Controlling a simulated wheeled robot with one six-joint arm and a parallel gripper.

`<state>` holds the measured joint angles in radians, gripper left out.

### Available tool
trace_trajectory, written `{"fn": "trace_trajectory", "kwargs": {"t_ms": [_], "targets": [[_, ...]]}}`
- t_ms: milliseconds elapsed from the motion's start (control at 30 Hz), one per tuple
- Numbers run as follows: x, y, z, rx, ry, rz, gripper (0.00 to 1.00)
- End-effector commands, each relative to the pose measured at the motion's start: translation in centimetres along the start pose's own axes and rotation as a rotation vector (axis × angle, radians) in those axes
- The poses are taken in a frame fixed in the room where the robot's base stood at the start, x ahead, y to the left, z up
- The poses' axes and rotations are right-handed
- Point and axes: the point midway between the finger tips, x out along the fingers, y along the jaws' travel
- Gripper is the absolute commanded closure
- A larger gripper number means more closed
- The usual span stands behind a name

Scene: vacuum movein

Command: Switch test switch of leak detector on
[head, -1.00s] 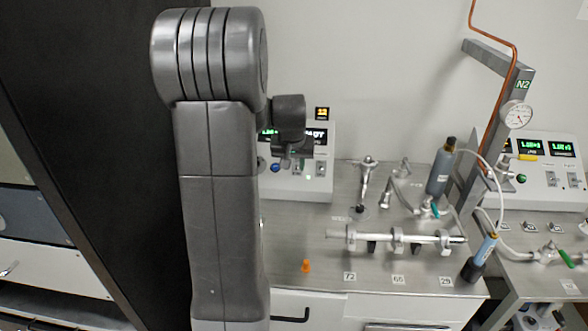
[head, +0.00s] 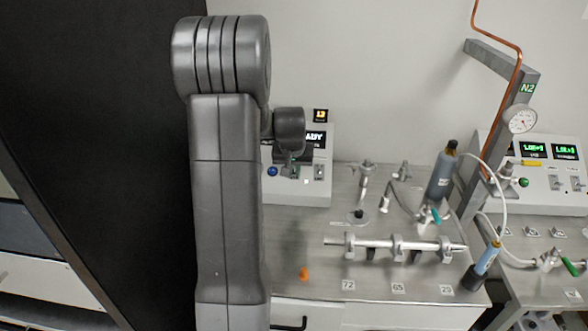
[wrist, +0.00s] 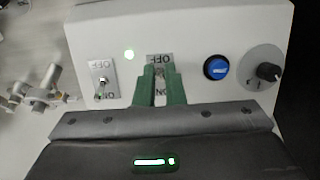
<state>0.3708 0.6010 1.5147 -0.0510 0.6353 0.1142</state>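The leak detector (head: 312,192) is the white box behind my arm in the head view. Its panel (wrist: 205,35) appears upside down in the wrist view. My gripper (wrist: 160,70) has its two green fingers, a narrow gap apart, over the switch plate (wrist: 158,59) marked OFF and ON. The lever there is not clearly visible, and I cannot tell whether the fingers touch it. A second toggle switch (wrist: 101,86) with OFF and ON marks sits to the left. In the head view my gripper (head: 290,172) is partly hidden against the panel.
A blue button (wrist: 216,68) and a black knob (wrist: 268,72) are right of the fingers. A dark panel (head: 95,130) stands left.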

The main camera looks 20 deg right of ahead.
Motion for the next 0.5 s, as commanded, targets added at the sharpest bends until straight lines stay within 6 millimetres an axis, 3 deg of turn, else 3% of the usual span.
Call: {"fn": "trace_trajectory", "kwargs": {"t_ms": [267, 500], "targets": [[-0.4, 0.0, -0.3, 0.001, -0.041, 0.0, 1.0], [-0.8, 0.0, -1.2, 0.0, -0.18, 0.0, 1.0]]}}
